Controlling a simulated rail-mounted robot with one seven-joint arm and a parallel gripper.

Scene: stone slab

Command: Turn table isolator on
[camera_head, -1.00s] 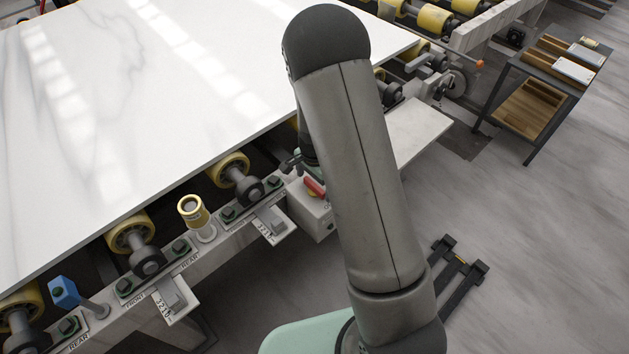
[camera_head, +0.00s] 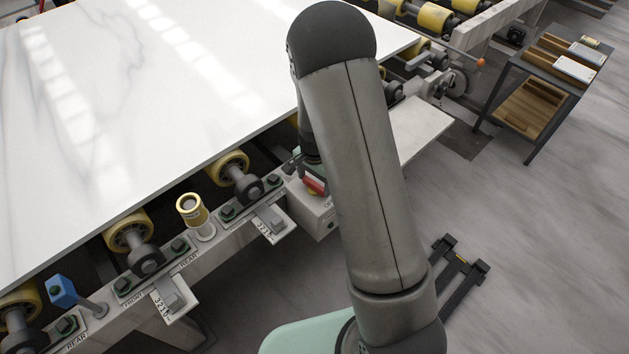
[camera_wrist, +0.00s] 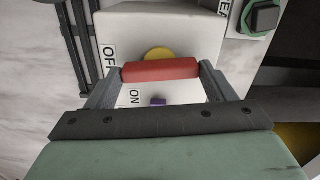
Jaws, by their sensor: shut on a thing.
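The isolator is a pale box (camera_head: 312,212) on the side of the slab table, partly behind my arm in the head view. Its red handle (camera_wrist: 160,70) lies across the wrist view in front of a yellow disc (camera_wrist: 158,54). An OFF label (camera_wrist: 109,58) is beside the handle's left end, and an ON label (camera_wrist: 134,97) is below it. My gripper (camera_wrist: 163,73) is shut on the red handle, one finger at each end. The handle also shows in the head view (camera_head: 314,186), where my fingers are mostly hidden. A small purple piece (camera_wrist: 158,102) shows below the handle.
A white marble slab (camera_head: 130,90) lies on the roller table above and left of the isolator. A yellow-topped post (camera_head: 192,211) and a blue block (camera_head: 62,291) stand along the frame. A tool cart (camera_head: 540,95) stands at right.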

